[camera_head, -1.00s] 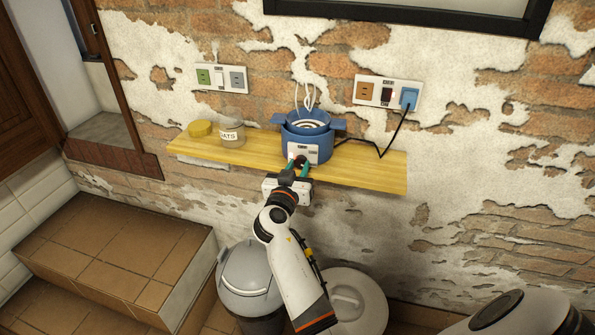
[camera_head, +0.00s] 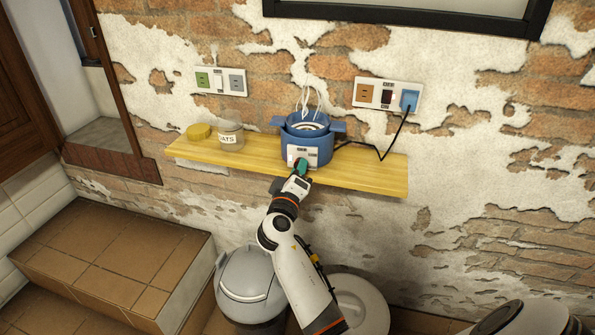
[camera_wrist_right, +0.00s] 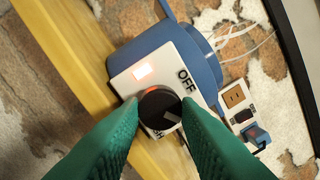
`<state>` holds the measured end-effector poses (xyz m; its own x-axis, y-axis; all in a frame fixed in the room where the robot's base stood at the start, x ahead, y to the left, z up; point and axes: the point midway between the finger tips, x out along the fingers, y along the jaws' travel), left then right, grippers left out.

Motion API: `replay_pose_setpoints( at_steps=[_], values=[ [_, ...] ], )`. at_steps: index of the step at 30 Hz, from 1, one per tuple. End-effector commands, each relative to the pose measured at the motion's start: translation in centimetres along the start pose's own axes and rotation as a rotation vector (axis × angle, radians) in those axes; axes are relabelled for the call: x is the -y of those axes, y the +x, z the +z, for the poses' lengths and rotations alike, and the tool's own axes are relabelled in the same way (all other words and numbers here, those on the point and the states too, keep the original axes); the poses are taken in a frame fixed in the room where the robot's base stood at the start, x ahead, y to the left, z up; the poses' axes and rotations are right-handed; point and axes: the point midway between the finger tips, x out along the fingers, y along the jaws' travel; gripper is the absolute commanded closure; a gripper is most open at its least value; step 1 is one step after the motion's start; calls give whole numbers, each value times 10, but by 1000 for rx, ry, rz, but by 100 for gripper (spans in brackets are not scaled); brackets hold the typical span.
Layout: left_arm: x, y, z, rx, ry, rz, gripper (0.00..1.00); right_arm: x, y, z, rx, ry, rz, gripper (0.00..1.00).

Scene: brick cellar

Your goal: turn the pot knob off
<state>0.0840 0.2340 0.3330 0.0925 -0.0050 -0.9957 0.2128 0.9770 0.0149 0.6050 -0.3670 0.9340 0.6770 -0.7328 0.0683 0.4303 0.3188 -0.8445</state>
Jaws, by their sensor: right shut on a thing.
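The blue pot (camera_head: 307,133) stands on the wooden shelf, with white cords rising from its top. Its white control panel (camera_head: 293,155) faces me. In the right wrist view, the panel (camera_wrist_right: 190,62) shows the word OFF, a glowing red-orange light (camera_wrist_right: 144,71) and a black round knob (camera_wrist_right: 159,106) with a pale mark. The mark points toward lettering at the lower side, partly hidden by a finger, and away from OFF. My right gripper (camera_head: 301,167) is shut on the knob, one green finger on each side (camera_wrist_right: 161,112). My left gripper is not in view.
The wooden shelf (camera_head: 370,174) also holds a jar (camera_head: 230,137) and a yellow lid (camera_head: 199,132) at left. A blue plug (camera_head: 410,100) sits in the right wall socket panel (camera_head: 376,95), its black cord running to the pot. Grey bins stand below.

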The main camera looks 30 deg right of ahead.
Motion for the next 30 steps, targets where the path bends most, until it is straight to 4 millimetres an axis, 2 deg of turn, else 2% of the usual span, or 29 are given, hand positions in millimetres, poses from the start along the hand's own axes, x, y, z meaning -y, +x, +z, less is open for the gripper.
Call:
replay_pose_setpoints(
  at_steps=[18,30],
  values=[
    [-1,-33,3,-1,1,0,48,4,1,1,47,-586,0,94],
    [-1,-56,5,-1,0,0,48,4,1,0,72,-896,2,94]
  ],
)
